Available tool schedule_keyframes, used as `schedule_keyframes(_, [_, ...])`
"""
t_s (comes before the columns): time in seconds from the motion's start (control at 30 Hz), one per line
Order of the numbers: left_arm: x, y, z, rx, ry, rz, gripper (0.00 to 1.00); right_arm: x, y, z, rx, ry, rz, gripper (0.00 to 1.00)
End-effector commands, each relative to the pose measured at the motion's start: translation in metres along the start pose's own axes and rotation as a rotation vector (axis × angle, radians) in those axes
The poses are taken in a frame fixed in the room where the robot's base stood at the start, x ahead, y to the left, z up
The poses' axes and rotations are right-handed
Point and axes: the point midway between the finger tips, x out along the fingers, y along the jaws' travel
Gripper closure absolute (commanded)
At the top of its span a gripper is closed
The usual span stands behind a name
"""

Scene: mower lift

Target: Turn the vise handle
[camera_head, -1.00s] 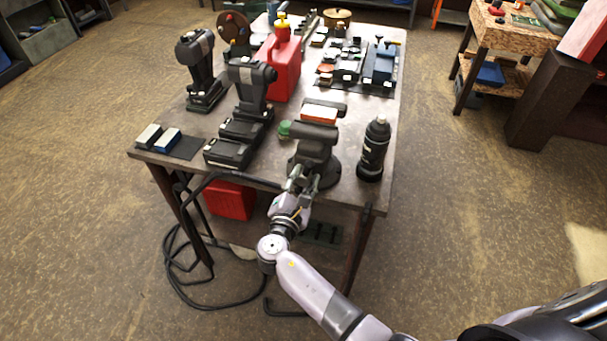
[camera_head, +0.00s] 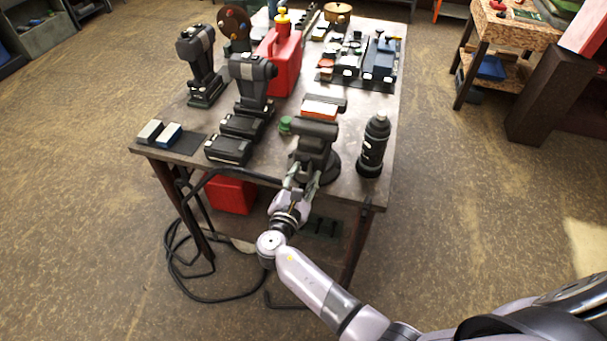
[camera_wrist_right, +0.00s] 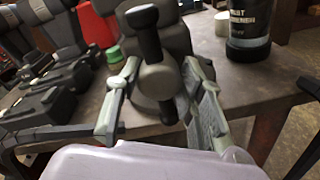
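The grey vise (camera_head: 316,137) is mounted at the front edge of the workbench (camera_head: 183,110). Its handle, a dark bar with rounded ends (camera_wrist_right: 146,32), stands nearly upright and slightly tilted in the right wrist view, passing through a grey round hub (camera_wrist_right: 160,80). My right gripper (camera_head: 303,179) is at the front of the vise. In the wrist view its fingers (camera_wrist_right: 160,88) are spread, one on each side of the hub and handle, with gaps visible; light contact cannot be ruled out. My left gripper is not in view.
A dark bottle (camera_head: 373,146) stands close right of the vise. Cordless drills (camera_head: 250,85), a red can (camera_head: 281,62) and a green-topped item (camera_head: 286,124) are to the left and behind. A black cable (camera_head: 172,262) lies on the floor.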

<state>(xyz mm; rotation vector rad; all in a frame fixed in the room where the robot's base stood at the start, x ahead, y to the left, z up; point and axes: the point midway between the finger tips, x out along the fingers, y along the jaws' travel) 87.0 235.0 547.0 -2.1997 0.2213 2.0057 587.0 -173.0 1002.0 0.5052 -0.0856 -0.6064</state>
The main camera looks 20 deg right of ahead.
Motion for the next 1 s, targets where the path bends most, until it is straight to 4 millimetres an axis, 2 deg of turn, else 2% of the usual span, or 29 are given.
schedule_keyframes(0.23, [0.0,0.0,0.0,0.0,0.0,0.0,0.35,0.0,0.0,0.001,0.001,-0.002,0.0,0.47])
schedule_keyframes(0.6, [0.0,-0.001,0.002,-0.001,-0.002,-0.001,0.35,-0.004,0.001,0.002,0.002,-0.003,0.002,0.47])
schedule_keyframes(0.77, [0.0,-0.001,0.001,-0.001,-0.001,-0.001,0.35,-0.027,0.001,0.001,0.003,-0.002,0.001,0.47])
schedule_keyframes(1.0, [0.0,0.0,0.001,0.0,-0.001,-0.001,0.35,-0.079,0.0,0.001,0.003,0.0,0.0,0.47])
